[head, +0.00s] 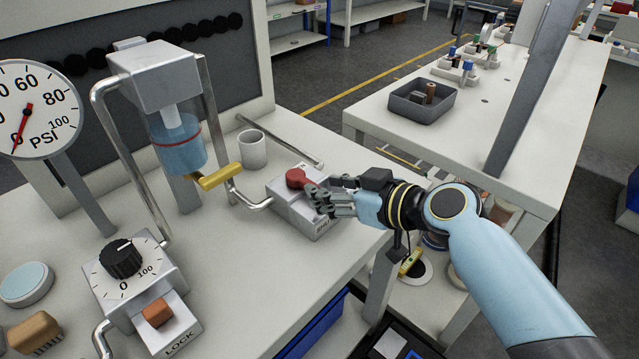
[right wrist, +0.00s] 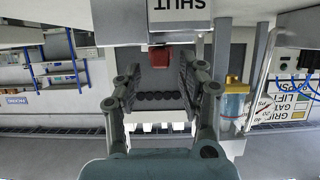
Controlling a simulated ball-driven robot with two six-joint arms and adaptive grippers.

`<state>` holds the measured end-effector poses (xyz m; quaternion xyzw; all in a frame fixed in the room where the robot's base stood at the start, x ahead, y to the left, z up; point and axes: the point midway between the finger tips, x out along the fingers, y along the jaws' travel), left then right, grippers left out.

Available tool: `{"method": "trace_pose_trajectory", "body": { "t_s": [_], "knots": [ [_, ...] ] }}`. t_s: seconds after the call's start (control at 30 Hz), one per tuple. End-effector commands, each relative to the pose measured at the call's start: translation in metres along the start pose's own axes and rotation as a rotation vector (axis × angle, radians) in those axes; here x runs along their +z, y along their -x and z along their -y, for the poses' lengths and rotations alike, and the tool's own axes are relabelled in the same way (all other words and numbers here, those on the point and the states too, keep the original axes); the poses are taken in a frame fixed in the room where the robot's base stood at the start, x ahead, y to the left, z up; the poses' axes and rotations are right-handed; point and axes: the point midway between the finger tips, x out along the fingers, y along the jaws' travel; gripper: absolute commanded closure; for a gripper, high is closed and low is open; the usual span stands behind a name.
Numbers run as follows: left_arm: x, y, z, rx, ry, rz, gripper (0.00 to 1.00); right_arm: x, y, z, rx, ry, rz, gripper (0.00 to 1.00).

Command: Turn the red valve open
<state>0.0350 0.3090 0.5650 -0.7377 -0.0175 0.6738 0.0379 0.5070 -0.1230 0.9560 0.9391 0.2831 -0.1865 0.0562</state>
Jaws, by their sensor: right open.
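The red valve (head: 297,178) is a small red knob on top of a light grey block (head: 290,208) near the right edge of the near table. My right gripper (head: 320,190) is open just to the right of the valve, with its fingers pointing left toward it. In the right wrist view the red valve (right wrist: 160,57) appears between the two open fingers, near their tips, below an upside-down "SHUT" label (right wrist: 183,4). I cannot tell whether a finger touches it. My left gripper is not in view.
A yellow lever (head: 220,177) and a bent metal pipe stand left of the block, with a grey cup (head: 252,149) behind. A dial box (head: 125,265) and a PSI gauge (head: 35,108) are further left. A second table holds a dark tray (head: 422,100).

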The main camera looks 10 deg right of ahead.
Motion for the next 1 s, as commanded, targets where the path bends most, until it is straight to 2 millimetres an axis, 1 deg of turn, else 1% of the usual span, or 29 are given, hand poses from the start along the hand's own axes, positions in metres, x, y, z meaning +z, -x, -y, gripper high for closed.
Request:
{"method": "trace_pose_trajectory", "body": {
  "t_s": [0.03,0.1,0.2,0.33,0.53,0.83,1.0],
  "knots": [
    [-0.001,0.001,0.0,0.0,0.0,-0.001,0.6,-0.001,-0.009,0.0,-0.001,-0.002,0.0,0.6],
    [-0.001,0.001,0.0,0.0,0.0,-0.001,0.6,-0.001,-0.017,0.0,-0.001,-0.001,0.0,0.6],
    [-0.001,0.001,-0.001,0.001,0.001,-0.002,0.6,0.0,-0.025,0.0,0.0,-0.001,0.001,0.6],
    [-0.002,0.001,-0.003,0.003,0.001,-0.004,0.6,0.0,-0.029,0.0,0.001,0.001,0.001,0.6],
    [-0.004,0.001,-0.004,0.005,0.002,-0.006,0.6,0.001,-0.029,0.0,0.001,0.0,0.001,0.6],
    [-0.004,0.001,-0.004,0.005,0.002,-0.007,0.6,0.001,-0.029,0.0,0.0,0.0,0.002,0.99],
    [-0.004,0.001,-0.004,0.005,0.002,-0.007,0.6,0.001,-0.029,0.0,0.0,0.0,0.002,1.0]
  ]
}}
